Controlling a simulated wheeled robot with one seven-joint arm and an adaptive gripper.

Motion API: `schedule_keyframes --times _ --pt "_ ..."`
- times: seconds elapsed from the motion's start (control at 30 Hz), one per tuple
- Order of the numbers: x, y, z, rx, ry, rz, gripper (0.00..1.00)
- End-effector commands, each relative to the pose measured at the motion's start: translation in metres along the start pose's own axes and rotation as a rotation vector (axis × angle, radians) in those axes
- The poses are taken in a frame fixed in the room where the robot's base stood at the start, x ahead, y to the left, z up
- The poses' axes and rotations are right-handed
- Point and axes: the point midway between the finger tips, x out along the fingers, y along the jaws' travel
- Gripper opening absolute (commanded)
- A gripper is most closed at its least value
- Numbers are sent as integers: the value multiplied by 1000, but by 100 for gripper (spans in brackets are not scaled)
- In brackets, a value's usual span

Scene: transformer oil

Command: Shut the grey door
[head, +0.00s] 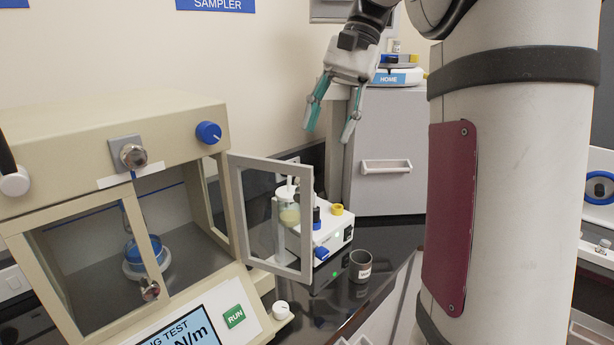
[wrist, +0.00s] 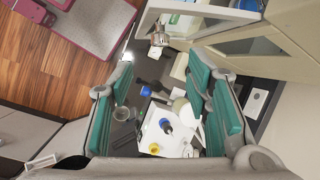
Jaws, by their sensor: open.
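The grey door (head: 240,210) is a grey-framed glass panel at the right side of the beige test instrument (head: 105,110). In the head view it stands swung open, out to the right of the chamber. My gripper (head: 331,125) is open and empty, with teal finger pads pointing down. In the picture it is above and to the right of the door, apart from it. In the wrist view my gripper (wrist: 160,68) also shows with its fingers wide apart.
A white stirrer unit (head: 330,240) with a beaker shows partly through the door glass. A grey cabinet (head: 385,200) with a handle stands behind. My own column fills the right.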

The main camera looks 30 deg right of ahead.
Motion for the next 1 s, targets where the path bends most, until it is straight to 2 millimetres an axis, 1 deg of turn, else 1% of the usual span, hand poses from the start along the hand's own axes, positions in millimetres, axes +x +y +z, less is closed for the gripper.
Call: schedule_keyframes --times 0.03,0.3,0.5,0.6,0.7,1.0 --pt "10 0 2 -1 -4 1 44" --pt "62 1 2 -1 -4 2 44" --pt "92 0 2 -2 -2 2 44" --pt "101 0 1 -1 -2 1 44" --pt "106 0 1 -1 0 0 44" --pt "108 0 0 -1 0 0 44"
